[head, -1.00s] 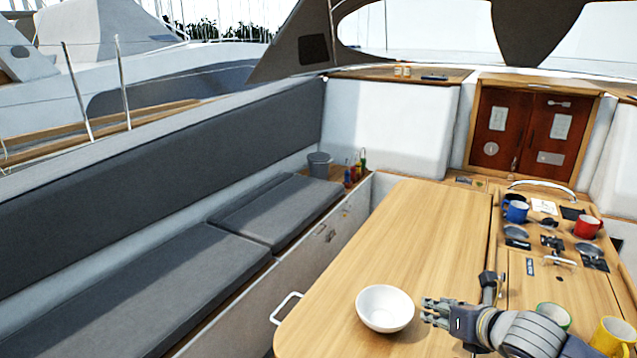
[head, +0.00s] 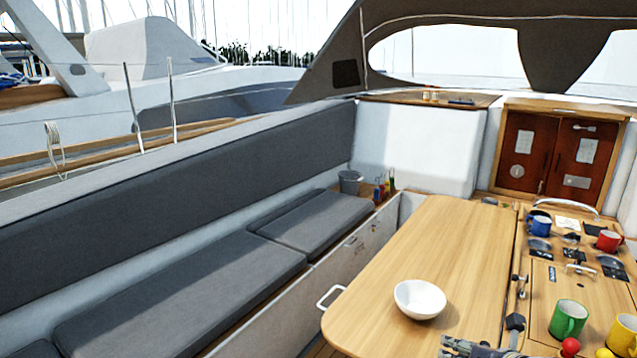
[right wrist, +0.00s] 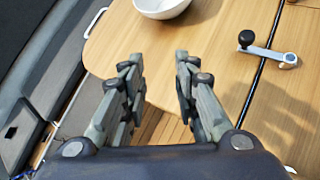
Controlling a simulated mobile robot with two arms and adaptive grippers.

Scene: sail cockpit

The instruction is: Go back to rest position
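My right gripper (right wrist: 157,72) is open and empty in the right wrist view, its two fingers well apart over the front edge of the wooden table. In the head view only part of the right gripper (head: 468,347) shows at the bottom edge, below the white bowl. The white bowl (head: 420,299) stands upright and empty on the table (head: 440,240). The bowl also shows at the top of the right wrist view (right wrist: 162,8), apart from the fingers. My left gripper is in neither view.
A winch handle (right wrist: 268,50) lies near the seam. Grey cushioned seats (head: 180,300) run along the left.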

